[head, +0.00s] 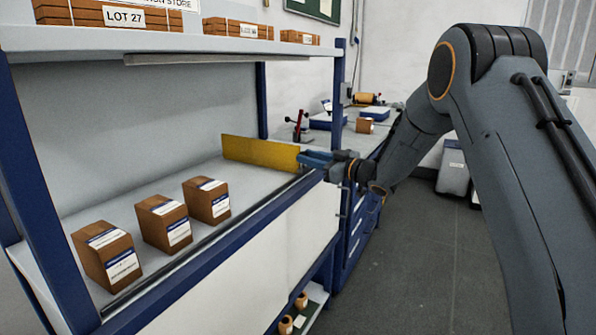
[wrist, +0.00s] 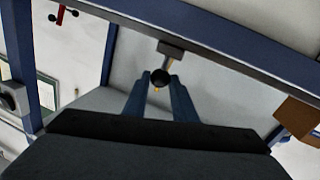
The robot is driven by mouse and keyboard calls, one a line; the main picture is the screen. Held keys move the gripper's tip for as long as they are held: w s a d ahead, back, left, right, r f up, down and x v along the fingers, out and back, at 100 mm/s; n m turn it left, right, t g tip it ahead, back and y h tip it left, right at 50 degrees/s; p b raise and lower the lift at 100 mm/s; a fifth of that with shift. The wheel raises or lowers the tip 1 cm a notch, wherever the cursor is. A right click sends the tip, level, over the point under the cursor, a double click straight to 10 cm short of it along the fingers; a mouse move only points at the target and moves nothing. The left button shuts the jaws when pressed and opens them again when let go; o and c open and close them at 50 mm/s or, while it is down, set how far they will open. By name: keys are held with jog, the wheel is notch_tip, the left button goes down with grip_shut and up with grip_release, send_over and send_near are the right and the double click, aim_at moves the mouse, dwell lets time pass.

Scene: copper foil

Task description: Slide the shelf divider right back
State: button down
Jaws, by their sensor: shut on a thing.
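The shelf divider (head: 260,153) is a yellow upright panel standing across the middle shelf (head: 125,200), near the shelf's far end. My gripper (head: 312,158) is at the divider's front edge, by the front rail. In the wrist view my gripper (wrist: 160,88) has its two blue fingers on either side of a dark round knob (wrist: 161,76), closed on it. The knob hangs from a small grey bracket (wrist: 172,52) at the rail. My fingers hide part of the knob.
Several brown labelled boxes (head: 163,223) stand on the same shelf, left of the divider, with bare shelf between. A blue post (head: 262,100) rises behind the divider. The upper shelf (head: 190,42) holds more boxes.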

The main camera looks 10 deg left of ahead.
jog(key=shift+w+d, duration=0.3)
jog(key=shift+w, duration=0.35)
jog(key=shift+w+d, duration=0.25)
jog(key=shift+w, duration=0.35)
jog(key=shift+w+d+r, duration=0.1)
jog(key=shift+w, duration=0.05)
jog(key=shift+r, duration=0.1)
jog(key=c, duration=1.5)
grip_release()
jog(key=shift+w+d, duration=0.1)
jog(key=shift+w, duration=0.05)
jog(key=shift+o, duration=0.2)
jog(key=shift+s+f, duration=0.2)
jog(key=b+v, duration=0.1)
jog(key=v, duration=0.6)
jog(key=shift+d, duration=0.3)
jog(key=shift+s, duration=0.1)
